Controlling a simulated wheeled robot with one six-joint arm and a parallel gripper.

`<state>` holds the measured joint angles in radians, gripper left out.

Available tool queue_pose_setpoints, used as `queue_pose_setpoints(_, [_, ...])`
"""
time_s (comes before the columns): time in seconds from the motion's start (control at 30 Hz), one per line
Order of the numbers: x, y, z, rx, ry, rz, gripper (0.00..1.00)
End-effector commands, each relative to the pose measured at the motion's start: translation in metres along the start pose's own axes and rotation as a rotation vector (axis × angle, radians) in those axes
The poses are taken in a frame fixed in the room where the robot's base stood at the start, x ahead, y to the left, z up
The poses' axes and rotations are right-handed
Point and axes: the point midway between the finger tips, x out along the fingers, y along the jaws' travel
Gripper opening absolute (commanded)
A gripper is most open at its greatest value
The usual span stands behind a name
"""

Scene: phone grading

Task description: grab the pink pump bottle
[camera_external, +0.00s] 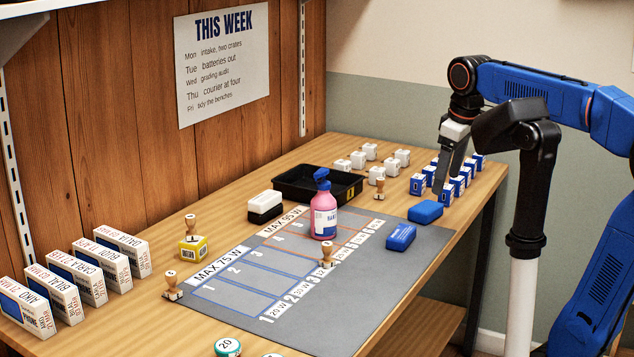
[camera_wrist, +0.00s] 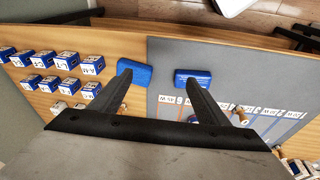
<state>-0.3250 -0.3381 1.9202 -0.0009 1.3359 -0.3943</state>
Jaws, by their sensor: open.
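The pink pump bottle (camera_external: 324,214) has a blue pump head and a white label. It stands upright on the grey mat (camera_external: 345,320), near the back end of its printed grid. My gripper (camera_external: 442,185) is at the right of the table, above the blue blocks and well to the right of the bottle. In the wrist view my gripper (camera_wrist: 154,72) has its two fingers spread, with nothing between them. I cannot make out the bottle clearly in the wrist view.
Blue blocks (camera_external: 425,211) (camera_external: 400,237) lie at the mat's right edge. A black tray (camera_external: 296,190) stands behind the bottle, and a black-and-white block (camera_external: 264,207) to its left. A wooden stamp (camera_external: 327,254) stands in front. Small blue boxes (camera_external: 417,184) stand near my gripper.

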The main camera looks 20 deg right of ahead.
Motion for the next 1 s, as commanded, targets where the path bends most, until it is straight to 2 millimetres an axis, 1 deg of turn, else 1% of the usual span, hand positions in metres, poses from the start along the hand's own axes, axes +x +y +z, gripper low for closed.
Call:
queue_pose_setpoints(0.03, [-0.006, -0.003, -0.022, -0.053, -0.010, -0.011, 0.69])
queue_pose_setpoints(0.17, [-0.021, -0.015, -0.068, -0.187, -0.038, -0.037, 0.69])
queue_pose_setpoints(0.2, [-0.025, -0.019, -0.082, -0.229, -0.045, -0.045, 0.69])
queue_pose_setpoints(0.27, [-0.031, -0.027, -0.103, -0.291, -0.057, -0.058, 0.69])
queue_pose_setpoints(0.4, [-0.041, -0.049, -0.150, -0.435, -0.085, -0.087, 0.69])
queue_pose_setpoints(0.47, [-0.045, -0.060, -0.170, -0.497, -0.096, -0.099, 0.69])
queue_pose_setpoints(0.5, [-0.047, -0.068, -0.183, -0.538, -0.103, -0.107, 0.69])
queue_pose_setpoints(0.6, [-0.051, -0.089, -0.212, -0.639, -0.121, -0.127, 0.69])
queue_pose_setpoints(0.7, [-0.053, -0.108, -0.235, -0.723, -0.137, -0.145, 0.69])
queue_pose_setpoints(0.8, [-0.055, -0.124, -0.251, -0.787, -0.148, -0.157, 0.69])
queue_pose_setpoints(0.9, [-0.055, -0.133, -0.260, -0.824, -0.154, -0.165, 0.69])
queue_pose_setpoints(1.0, [-0.054, -0.137, -0.262, -0.841, -0.157, -0.168, 0.69])
